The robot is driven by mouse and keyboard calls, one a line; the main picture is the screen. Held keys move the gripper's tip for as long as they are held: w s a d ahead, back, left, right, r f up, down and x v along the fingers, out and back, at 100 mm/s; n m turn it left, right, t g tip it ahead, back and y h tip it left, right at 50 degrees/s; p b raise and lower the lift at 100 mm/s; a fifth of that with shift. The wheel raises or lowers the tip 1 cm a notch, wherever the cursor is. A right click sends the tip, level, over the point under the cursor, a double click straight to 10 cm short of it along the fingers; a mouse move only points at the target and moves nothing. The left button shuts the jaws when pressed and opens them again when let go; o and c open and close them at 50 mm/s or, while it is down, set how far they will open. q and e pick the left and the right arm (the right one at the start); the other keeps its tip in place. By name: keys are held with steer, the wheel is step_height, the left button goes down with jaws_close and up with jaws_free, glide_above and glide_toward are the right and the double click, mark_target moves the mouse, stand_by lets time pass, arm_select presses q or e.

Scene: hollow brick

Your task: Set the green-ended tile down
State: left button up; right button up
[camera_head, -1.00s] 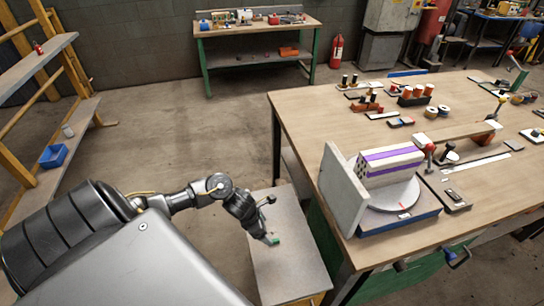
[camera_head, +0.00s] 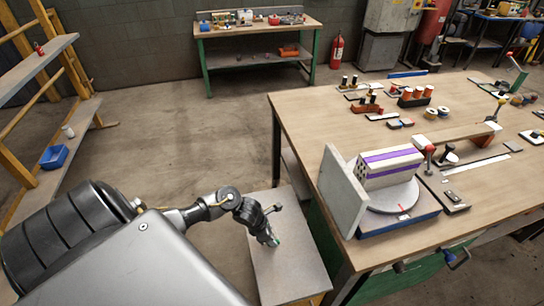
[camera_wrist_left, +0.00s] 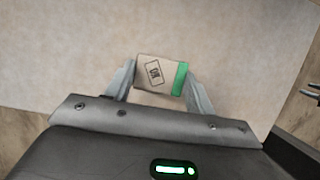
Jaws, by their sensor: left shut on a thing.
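The green-ended tile (camera_wrist_left: 158,74) is pale, with a dark printed mark and a green band at one end. In the left wrist view it sits between the two fingers of my left gripper (camera_wrist_left: 160,84), which is shut on it. I cannot tell whether the tile touches the table top. My right gripper is not in view.
The large wooden workbench (camera_head: 300,105) stands right of the side table. On it a white block with purple stripes (camera_head: 390,166) rests on a round turntable (camera_head: 392,197) beside an upright grey plate (camera_head: 343,190). The side table's top is otherwise clear.

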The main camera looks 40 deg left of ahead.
arm_select(q)
steer(key=shift+c, duration=1.3)
steer(key=shift+r, duration=0.1)
steer(key=shift+r, duration=0.5)
steer(key=a+r+b, duration=0.5)
steer(key=a+r, duration=0.7)
steer(key=a, duration=0.2)
steer(key=m+g+h, duration=0.2)
steer(key=m, duration=0.6)
glide_above(276, 236)
steer(key=s+d+r+m+g+y, duration=0.1)
steer(key=s+d+r+m+g, duration=0.2)
steer(key=d+m, duration=0.7)
steer(key=shift+s+d+r+m+g, duration=0.15)
steer(key=shift+s+d+m+g, duration=0.2)
steer(key=shift+s+g, duration=0.3)
